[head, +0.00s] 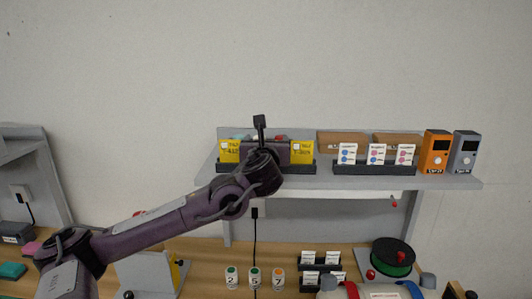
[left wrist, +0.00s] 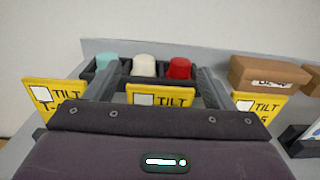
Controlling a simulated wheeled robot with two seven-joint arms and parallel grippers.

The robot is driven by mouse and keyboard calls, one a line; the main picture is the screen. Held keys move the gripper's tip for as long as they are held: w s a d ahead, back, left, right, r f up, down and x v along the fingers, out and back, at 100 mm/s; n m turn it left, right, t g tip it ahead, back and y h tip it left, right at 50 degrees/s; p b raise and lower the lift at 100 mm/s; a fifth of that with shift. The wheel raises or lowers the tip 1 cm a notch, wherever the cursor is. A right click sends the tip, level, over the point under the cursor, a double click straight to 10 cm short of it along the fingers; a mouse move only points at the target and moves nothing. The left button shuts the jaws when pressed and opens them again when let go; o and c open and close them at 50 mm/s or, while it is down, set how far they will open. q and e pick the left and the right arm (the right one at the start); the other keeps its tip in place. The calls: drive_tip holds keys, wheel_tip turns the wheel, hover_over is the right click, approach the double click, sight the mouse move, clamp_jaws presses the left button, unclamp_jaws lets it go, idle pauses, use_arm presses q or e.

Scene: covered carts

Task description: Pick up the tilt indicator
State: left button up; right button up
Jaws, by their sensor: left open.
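Several yellow cards marked "TILT" stand in a row in a black holder on the grey shelf. In the head view the left card (head: 230,151) and right card (head: 302,152) show on either side of my left gripper (head: 265,158); the middle one is hidden behind it. In the left wrist view the middle tilt indicator (left wrist: 160,96) stands between the two spread fingers of my left gripper (left wrist: 157,88). The fingers are apart from each other, and I cannot tell whether they touch the card. My right gripper is not in view.
Behind the cards is a dark bin (left wrist: 125,70) with teal, white and red caps. Brown boxes (head: 342,143), white cards (head: 376,153), an orange device (head: 435,151) and a grey device (head: 465,152) stand to the right. Below, the wooden table holds small labelled cups (head: 254,277) and a spool (head: 393,258).

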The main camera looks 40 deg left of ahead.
use_arm(q)
drive_tip(key=c, duration=1)
drive_tip(key=shift+c, duration=0.2)
